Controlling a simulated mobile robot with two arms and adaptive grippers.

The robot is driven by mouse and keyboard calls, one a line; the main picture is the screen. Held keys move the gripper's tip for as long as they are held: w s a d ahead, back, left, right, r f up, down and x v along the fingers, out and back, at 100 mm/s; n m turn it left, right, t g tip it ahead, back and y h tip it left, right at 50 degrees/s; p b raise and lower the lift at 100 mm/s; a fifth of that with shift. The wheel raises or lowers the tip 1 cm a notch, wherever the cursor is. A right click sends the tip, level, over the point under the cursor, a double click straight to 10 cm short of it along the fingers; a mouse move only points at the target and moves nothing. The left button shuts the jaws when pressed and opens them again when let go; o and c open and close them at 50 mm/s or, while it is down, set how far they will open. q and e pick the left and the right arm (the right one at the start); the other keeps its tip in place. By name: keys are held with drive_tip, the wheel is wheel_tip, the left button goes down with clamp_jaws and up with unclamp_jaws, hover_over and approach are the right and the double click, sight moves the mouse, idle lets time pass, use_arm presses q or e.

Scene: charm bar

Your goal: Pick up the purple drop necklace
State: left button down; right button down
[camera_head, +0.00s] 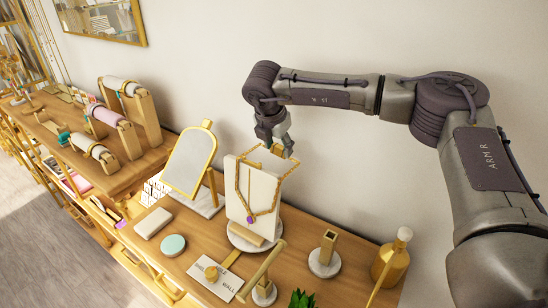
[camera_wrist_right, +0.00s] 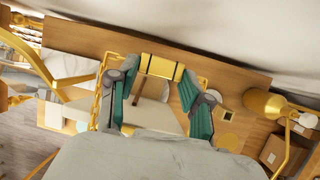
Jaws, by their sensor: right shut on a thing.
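The purple drop necklace (camera_head: 238,185) has a gold chain and a purple drop pendant (camera_head: 251,219). It hangs at the front of a white display bust (camera_head: 262,190) on a round base. My right gripper (camera_head: 283,151) is at the top of the bust, shut on the upper part of the necklace. In the right wrist view, the teal finger pads of my right gripper (camera_wrist_right: 160,95) stand either side of a gold bar (camera_wrist_right: 158,66), with gold chain spreading outside them. The exact grip point is partly hidden. My left gripper is not in view.
A gold-framed mirror (camera_head: 190,160) stands left of the bust. A gold bottle (camera_head: 391,262), a small gold holder (camera_head: 327,250) and a gold T-stand (camera_head: 262,270) stand right and in front. A teal round box (camera_head: 173,245) and bracelet rolls (camera_head: 110,117) are further left. The wall is close behind.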

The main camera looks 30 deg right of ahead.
drive_tip(key=r+b, duration=0.2)
drive_tip(key=r, duration=0.1)
drive_tip(key=shift+s+d+r, duration=0.15)
drive_tip(key=shift+s+r, duration=0.05)
drive_tip(key=s+d+r+b, duration=0.4)
drive_tip(key=s+r, duration=0.3)
drive_tip(key=s, duration=0.2)
drive_tip(key=shift+s+d, duration=0.35)
drive_tip(key=shift+d, duration=0.5)
drive_tip(key=shift+r, duration=0.15)
drive_tip(key=shift+r, duration=0.35)
